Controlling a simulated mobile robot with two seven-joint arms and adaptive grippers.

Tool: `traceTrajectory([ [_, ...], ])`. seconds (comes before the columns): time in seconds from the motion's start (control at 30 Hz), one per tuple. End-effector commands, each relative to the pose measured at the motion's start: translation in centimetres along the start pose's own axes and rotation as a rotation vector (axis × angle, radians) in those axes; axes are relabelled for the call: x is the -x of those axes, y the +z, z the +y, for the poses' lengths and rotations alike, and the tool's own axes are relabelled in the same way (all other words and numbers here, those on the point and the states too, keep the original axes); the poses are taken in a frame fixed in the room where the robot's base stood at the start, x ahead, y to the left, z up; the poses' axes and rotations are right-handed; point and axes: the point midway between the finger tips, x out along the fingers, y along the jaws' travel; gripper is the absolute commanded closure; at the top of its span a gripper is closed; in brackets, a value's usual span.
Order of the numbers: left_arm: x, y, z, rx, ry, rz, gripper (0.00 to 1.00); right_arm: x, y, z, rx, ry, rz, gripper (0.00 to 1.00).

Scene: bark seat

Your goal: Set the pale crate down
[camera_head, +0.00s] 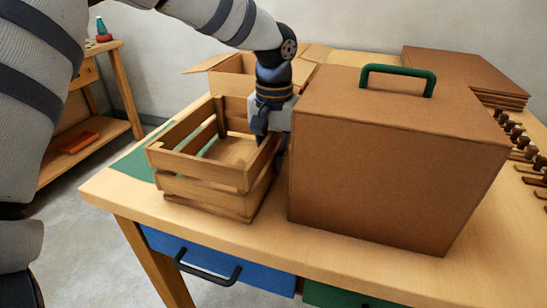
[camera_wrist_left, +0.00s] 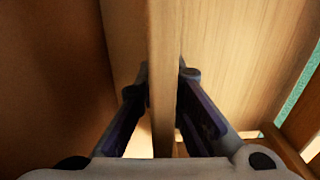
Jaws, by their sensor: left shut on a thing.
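The pale crate (camera_head: 200,169) is a slatted, open-topped wooden box at the left front of the table, level and empty as far as I see. My left gripper (camera_head: 262,128) reaches down over its right side, with the jaws shut on the top of that wall. In the left wrist view the crate's wall (camera_wrist_left: 162,70) stands between the two fingers of the gripper (camera_wrist_left: 163,100). I cannot tell whether the crate's underside touches the table or hangs just above it. My right gripper is not in view.
A big brown box (camera_head: 385,165) with a green handle (camera_head: 398,72) stands close to the crate's right. An open carton (camera_head: 232,75) is behind it. A green mat (camera_head: 138,163) shows at the left. Brown sheets (camera_head: 455,70) are stacked at the back right. The wooden table's (camera_head: 110,190) front edge is near.

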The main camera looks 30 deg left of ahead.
Motion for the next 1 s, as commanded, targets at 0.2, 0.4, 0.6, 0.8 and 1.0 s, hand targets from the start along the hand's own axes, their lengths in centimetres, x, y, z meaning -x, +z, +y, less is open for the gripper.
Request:
traceTrajectory([
  [0.2,0.1,0.0,0.0,-0.001,0.001,0.005,1.0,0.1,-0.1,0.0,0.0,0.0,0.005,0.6],
  [0.4,-0.1,0.0,0.0,0.0,0.002,0.002,0.72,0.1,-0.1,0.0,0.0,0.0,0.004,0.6],
  [0.6,0.0,0.0,0.0,0.0,0.002,0.002,0.72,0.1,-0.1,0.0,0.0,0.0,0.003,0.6],
  [0.8,3.5,-0.1,0.0,0.001,0.002,0.009,0.72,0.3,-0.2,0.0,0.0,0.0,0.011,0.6],
  [1.0,8.8,-0.1,0.0,0.001,0.001,0.006,0.72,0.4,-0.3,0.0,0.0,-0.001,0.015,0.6],
])
